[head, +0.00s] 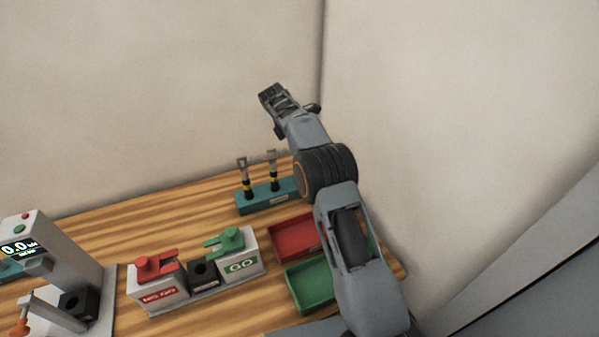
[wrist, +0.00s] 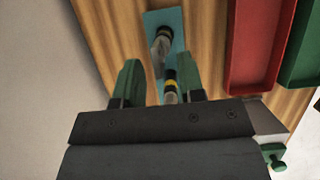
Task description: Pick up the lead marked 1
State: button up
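Two leads stand upright in a teal rack (head: 256,203) at the back of the table. The left lead (head: 247,180) and the right lead (head: 273,172) have dark lower parts, a yellow band and metallic tops. I cannot read a number on either. My gripper (head: 270,93) is raised above the rack in the head view. In the wrist view my gripper (wrist: 160,66) is open, its two green-sided fingers apart. One lead (wrist: 170,90) shows between the fingers, partly hidden by the gripper body. The other lead (wrist: 162,45) is just beyond the fingertips.
NO GO (head: 158,283) and GO (head: 238,258) fixtures stand in front. A meter stand (head: 45,255) is left. Walls close in the back and right.

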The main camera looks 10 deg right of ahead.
jog(key=shift+x, duration=2.3)
jog(key=shift+w, duration=0.1)
grip_shut()
jog(key=shift+r, duration=0.1)
